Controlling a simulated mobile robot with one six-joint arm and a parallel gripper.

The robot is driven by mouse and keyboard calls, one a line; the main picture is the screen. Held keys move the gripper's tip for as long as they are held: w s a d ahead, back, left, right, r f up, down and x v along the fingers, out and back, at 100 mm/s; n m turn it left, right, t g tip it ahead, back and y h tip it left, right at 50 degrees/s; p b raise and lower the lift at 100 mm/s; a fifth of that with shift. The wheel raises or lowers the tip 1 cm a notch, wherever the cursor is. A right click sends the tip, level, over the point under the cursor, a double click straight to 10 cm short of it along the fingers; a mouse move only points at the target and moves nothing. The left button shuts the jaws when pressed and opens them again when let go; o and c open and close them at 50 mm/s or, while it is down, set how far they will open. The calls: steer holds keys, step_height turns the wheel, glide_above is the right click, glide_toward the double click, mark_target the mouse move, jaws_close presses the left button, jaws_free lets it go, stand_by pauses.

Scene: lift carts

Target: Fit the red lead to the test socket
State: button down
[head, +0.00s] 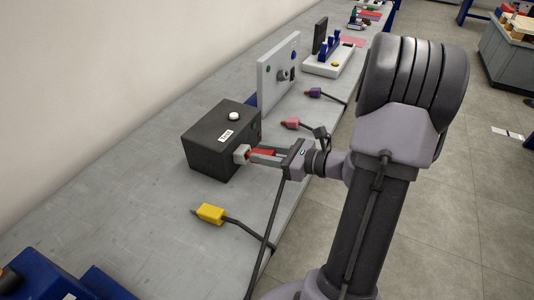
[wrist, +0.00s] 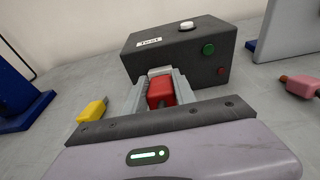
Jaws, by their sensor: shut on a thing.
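The red lead's plug (wrist: 160,92) is between the two jaws of my gripper (wrist: 158,80), which is shut on it. In the head view the red plug (head: 264,153) shows between the fingers of my gripper (head: 254,155). The black test box (head: 215,145) stands on the bench, with a white button on top and a white label; it also shows in the wrist view (wrist: 150,57). A light grey block (head: 242,154), seemingly the test socket, is at the box's near face, right at my fingertips. How deep the plug sits in it is hidden.
A yellow plug (head: 210,213) lies on the bench in front of the box. A pink plug (head: 290,124) and a purple plug (head: 314,92) lie to the right and behind. A grey upright panel (head: 279,70) stands behind the box.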

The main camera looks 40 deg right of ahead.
steer(key=shift+w+a+f, duration=0.2)
steer(key=shift+w, duration=0.25)
steer(key=c, duration=0.9)
jaws_free()
steer(key=p+v, duration=0.4)
steer(key=v, duration=1.3)
steer(key=shift+s+p, duration=0.15)
steer(key=shift+p, duration=0.2)
